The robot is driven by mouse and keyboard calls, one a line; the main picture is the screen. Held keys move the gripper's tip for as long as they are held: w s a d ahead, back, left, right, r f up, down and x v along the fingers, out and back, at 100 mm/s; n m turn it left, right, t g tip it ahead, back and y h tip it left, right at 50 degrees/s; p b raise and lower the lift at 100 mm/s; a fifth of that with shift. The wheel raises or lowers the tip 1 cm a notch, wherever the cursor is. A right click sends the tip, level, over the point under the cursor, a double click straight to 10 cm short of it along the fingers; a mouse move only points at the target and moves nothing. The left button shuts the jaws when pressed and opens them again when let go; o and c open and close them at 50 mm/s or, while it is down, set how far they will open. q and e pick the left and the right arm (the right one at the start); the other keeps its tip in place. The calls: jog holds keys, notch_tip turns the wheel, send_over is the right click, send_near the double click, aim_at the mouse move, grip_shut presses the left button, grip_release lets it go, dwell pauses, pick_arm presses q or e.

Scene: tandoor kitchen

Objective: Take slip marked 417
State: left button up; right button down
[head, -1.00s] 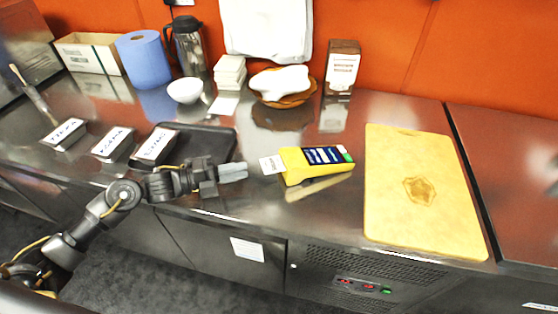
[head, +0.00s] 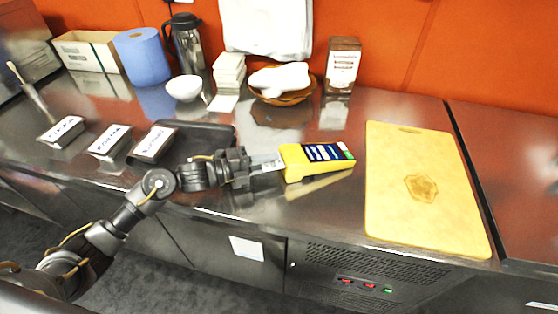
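The yellow handheld printer (head: 315,162) with a dark screen lies on the steel counter. A small white slip (head: 272,165) sticks out of its left end; its marking is too small to read. My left gripper (head: 268,162) reaches in from the left with its fingertips at the slip, close to the printer's left end. The fingers cover part of the slip, and I cannot tell whether they are closed on it. My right gripper is out of view.
A black tray (head: 215,143) and several labelled containers stand to the left. A yellow cutting board (head: 420,200) lies to the right. A basket (head: 287,95), a white bowl (head: 184,89) and a carton (head: 341,66) stand behind. The counter's front edge is close below the printer.

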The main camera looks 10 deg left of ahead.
pick_arm(q)
jog(key=shift+c, duration=0.4)
grip_shut()
jog(key=shift+a, duration=0.15)
jog(key=shift+v, duration=2.65)
jog(key=r+p, duration=0.1)
jog(key=a+r+p, duration=0.1)
jog(key=r, duration=0.1)
jog(key=s+r+p, duration=0.1)
jog(key=r+p, duration=0.1)
jog(key=shift+a, duration=0.3)
